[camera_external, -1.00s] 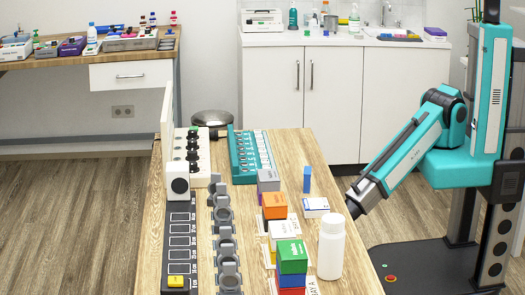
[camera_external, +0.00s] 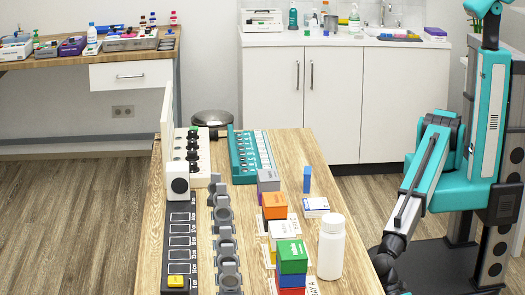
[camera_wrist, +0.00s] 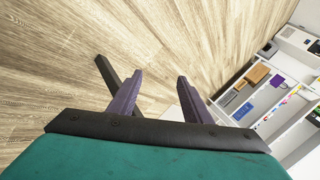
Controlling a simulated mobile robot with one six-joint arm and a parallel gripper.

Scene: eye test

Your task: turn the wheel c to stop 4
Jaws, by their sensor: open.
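Several black round knobs (camera_external: 193,150) stand in a row on a white strip on the table's far left. Several grey round parts (camera_external: 223,216) stand in a row in front of them. I cannot tell which of these is wheel c, and no letter or stop number can be read. My gripper shows in the wrist view (camera_wrist: 159,77), its two fingers spread with nothing between them and floor behind. In the external view my arm's end hangs low beside the table's right edge, well away from both rows.
A white bottle (camera_external: 330,250), stacked coloured boxes (camera_external: 292,257) and a blue block (camera_external: 307,180) stand on the table's right side. A teal rack (camera_external: 243,160) stands at the back. A dark panel with a yellow button (camera_external: 176,281) lies front left. Bare wood (camera_external: 345,283) shows front right.

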